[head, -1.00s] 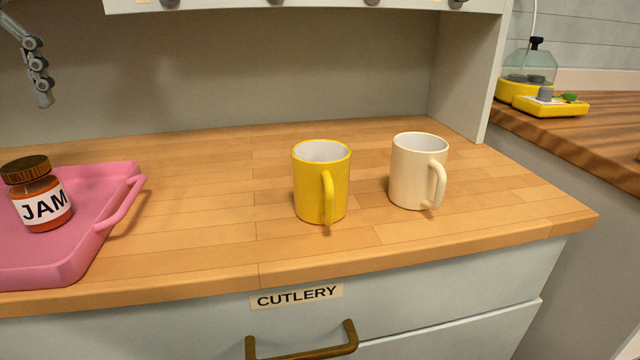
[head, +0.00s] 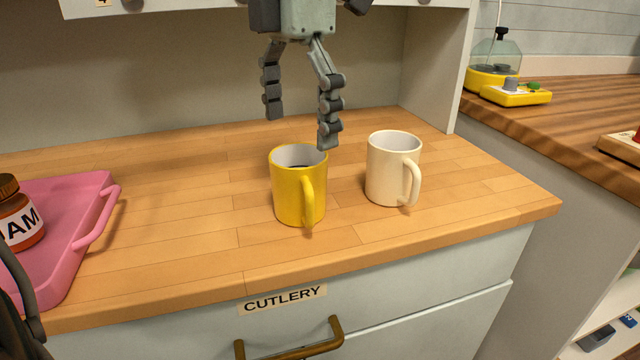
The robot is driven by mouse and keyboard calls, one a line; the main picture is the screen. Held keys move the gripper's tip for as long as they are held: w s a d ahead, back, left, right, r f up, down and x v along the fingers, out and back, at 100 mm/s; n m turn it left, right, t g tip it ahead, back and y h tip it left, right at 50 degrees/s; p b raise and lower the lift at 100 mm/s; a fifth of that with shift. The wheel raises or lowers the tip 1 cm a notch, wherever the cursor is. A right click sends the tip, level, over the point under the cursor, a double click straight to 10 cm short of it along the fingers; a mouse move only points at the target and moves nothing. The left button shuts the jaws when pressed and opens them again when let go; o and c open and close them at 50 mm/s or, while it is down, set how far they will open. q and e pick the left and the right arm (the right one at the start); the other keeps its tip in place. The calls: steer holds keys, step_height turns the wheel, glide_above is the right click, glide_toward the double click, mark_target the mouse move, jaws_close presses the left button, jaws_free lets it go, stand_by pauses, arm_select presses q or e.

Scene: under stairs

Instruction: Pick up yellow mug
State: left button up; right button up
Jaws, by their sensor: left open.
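The yellow mug (head: 288,194) stands upright on the wooden counter, its handle toward me and slightly right. My left gripper (head: 301,130) is above the mug's rim, pointing down with its fingers spread and nothing between them. One fingertip overlaps the right part of the rim in the picture; I cannot tell whether they touch. The mug's inside is partly hidden.
A cream mug (head: 386,171) stands close to the right of the yellow mug. A pink tray (head: 88,226) holding a jam jar (head: 22,226) is at the left. Bare counter (head: 180,215) lies between tray and mugs. A cabinet wall (head: 433,70) rises behind on the right.

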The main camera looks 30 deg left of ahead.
mark_target(298, 170)
arm_select(q)
steer(key=f, duration=0.6)
steer(key=shift+w+a+f, duration=0.15)
steer(key=shift+a+f, duration=0.15)
steer(key=shift+f, duration=0.45)
arm_select(e)
steer(key=shift+s+f, duration=0.2)
steer(key=shift+f, duration=0.5)
arm_select(q)
steer(key=c, duration=1.5)
arm_select(e)
steer(key=shift+w+r, duration=0.2)
steer(key=shift+r, duration=0.05)
arm_select(q)
steer(key=shift+r, duration=0.1)
steer(key=shift+r+p, duration=0.6)
steer(key=shift+r, duration=8.35)
arm_select(e)
steer(key=shift+f, duration=0.8)
